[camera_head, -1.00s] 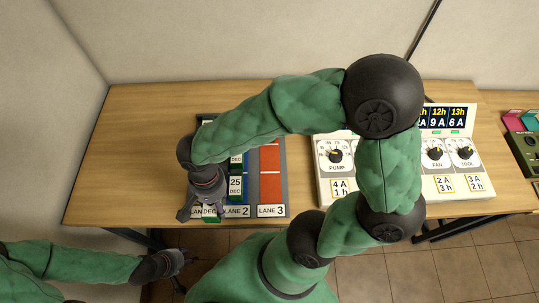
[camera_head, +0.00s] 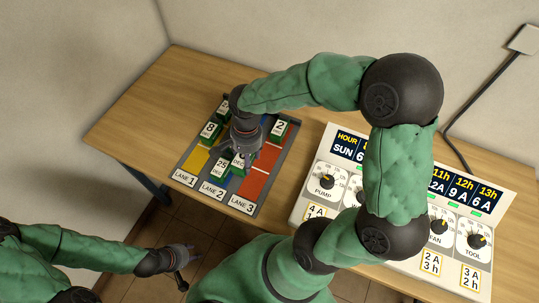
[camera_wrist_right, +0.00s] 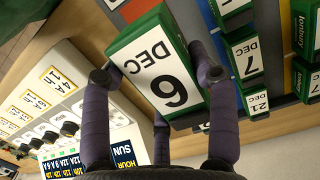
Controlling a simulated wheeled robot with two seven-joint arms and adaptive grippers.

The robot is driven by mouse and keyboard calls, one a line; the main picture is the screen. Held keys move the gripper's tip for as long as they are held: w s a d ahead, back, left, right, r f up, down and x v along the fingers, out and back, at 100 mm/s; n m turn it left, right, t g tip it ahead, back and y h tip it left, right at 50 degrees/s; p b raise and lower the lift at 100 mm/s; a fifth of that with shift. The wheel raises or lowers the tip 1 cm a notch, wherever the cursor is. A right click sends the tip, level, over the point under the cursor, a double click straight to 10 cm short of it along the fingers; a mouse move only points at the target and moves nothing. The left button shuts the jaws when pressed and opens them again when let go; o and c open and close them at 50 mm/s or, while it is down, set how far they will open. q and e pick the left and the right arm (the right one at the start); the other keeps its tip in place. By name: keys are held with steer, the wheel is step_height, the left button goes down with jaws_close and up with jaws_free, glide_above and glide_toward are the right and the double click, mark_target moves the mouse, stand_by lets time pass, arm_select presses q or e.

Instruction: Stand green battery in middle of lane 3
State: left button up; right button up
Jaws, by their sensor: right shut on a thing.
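My right gripper (camera_wrist_right: 160,95) is shut on a green battery (camera_wrist_right: 160,65) with a white "6 DEC" label. In the head view my right gripper (camera_head: 242,150) is above the rack's middle, near the border of lanes 2 and 3, and partly hides the held battery (camera_head: 238,164). Lane 3 (camera_head: 252,187) is red, with bare red in its front and middle parts. A green-edged battery labelled "2" (camera_head: 280,129) stands at its back. My left gripper (camera_head: 183,261) is open and empty, off the table at the front left.
A white panel with dials (camera_head: 312,205) stands right of the rack. Bare table (camera_head: 140,135) lies to the left.

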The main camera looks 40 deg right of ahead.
steer(key=w+d+f, duration=0.1)
steer(key=d+f, duration=0.2)
steer(key=d, duration=0.3)
steer(key=b, duration=0.2)
glide_above(269, 159)
steer(key=f, duration=0.4)
steer(key=shift+a+f, duration=0.2)
steer(key=shift+f, duration=0.1)
steer(key=shift+w+d+f+b, duration=0.1)
steer(key=shift+d+f+b, duration=0.15)
steer(key=shift+f, duration=0.75)
steer(key=shift+d+f+b, duration=0.15)
steer(key=shift+f+b, duration=0.1)
steer(key=shift+f, duration=0.75)
steer(key=shift+f, duration=0.1)
steer(key=o, duration=1.7)
steer(key=r+p, duration=0.1)
steer(key=r, duration=0.7)
steer(key=d+r+p, duration=0.1)
steer(key=r, duration=0.3)
steer(key=shift+w+d+p, duration=0.1)
steer(key=shift+w+p, duration=0.15)
steer(key=shift+p, duration=0.1)
